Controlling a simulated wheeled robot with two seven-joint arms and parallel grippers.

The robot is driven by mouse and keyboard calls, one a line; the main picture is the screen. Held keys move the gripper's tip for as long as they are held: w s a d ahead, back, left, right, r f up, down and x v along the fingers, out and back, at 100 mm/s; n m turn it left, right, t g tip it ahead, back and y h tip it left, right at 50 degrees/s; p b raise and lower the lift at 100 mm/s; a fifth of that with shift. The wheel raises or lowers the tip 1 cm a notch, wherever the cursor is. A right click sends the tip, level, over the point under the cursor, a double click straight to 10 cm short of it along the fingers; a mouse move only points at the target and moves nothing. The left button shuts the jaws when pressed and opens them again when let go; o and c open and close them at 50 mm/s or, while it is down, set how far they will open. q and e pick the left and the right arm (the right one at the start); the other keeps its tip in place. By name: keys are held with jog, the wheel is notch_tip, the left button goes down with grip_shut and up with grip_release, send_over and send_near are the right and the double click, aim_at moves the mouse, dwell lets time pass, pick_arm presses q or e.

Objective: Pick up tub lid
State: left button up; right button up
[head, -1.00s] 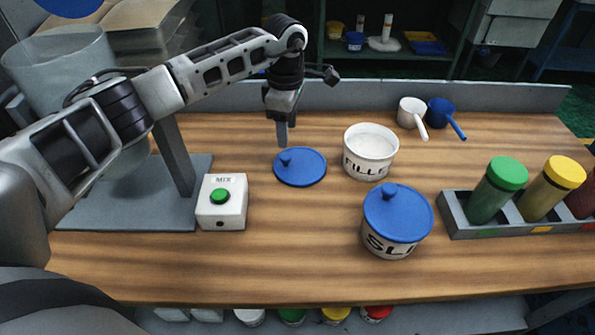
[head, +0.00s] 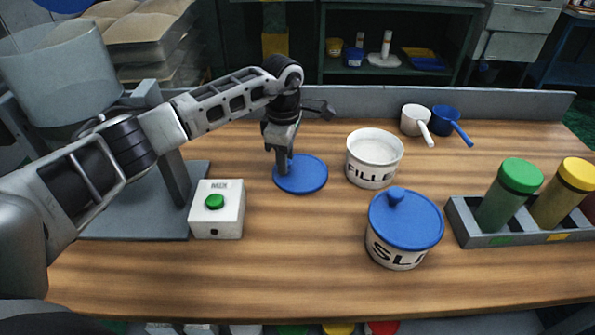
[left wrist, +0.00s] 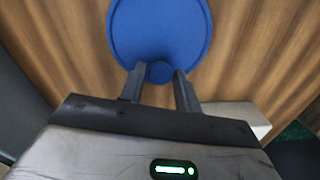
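The tub lid (head: 306,176) is a flat blue disc with a small round knob, lying on the wooden table left of the FILLER tub (head: 371,166). My left gripper (head: 284,168) points down at the lid's left part, at the knob. In the left wrist view the lid (left wrist: 160,28) fills the top middle, and its knob (left wrist: 159,72) sits between the two fingertips of my left gripper (left wrist: 160,75). The fingers stand apart, one on each side of the knob; whether they touch it is hard to see. My right gripper is out of view.
A tub with a blue lid (head: 404,220) stands front right of the loose lid. A white MIX box (head: 217,222) with a green button is at front left. A rack (head: 470,238) of capped bottles stands right. Two scoops, white (head: 414,117) and blue (head: 444,118), lie behind.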

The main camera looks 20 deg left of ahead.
pick_arm(q)
jog(key=c, duration=0.5)
